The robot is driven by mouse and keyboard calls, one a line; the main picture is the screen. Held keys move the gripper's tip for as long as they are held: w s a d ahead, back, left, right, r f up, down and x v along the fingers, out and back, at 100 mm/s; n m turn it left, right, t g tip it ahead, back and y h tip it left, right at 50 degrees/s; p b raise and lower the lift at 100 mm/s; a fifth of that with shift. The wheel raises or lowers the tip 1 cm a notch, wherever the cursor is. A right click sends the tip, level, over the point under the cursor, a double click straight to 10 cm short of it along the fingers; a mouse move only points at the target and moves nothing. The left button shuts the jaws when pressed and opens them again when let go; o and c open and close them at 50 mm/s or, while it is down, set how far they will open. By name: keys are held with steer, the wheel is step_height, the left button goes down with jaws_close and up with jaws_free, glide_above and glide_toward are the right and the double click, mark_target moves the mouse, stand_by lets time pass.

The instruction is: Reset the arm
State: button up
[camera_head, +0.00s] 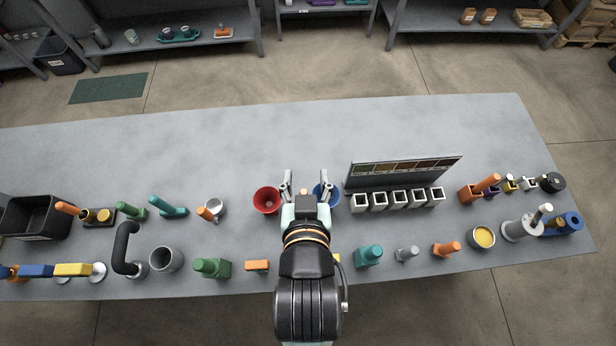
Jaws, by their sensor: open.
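My arm reaches in from the bottom centre of the picture over the grey table (220,145). My gripper (305,178) is open, with its two fingers spread apart and pointing away toward the back of the table. I see nothing held between the fingers. A red bowl (266,199) stands just left of the left finger. A blue bowl (333,197) is beside the right finger and partly hidden by it.
A rack of white square cups (398,200) with a sample board (405,168) stands right of my gripper. A black bin (38,217), grey cup (166,259), green block (211,267), teal block (369,255) and yellow-filled bowl (482,238) line the table. The table's back half is clear.

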step_height(320, 180, up, 23)
steer(key=p, duration=2.3)
steer(key=shift+d, duration=0.15)
steer(key=shift+r, duration=0.1)
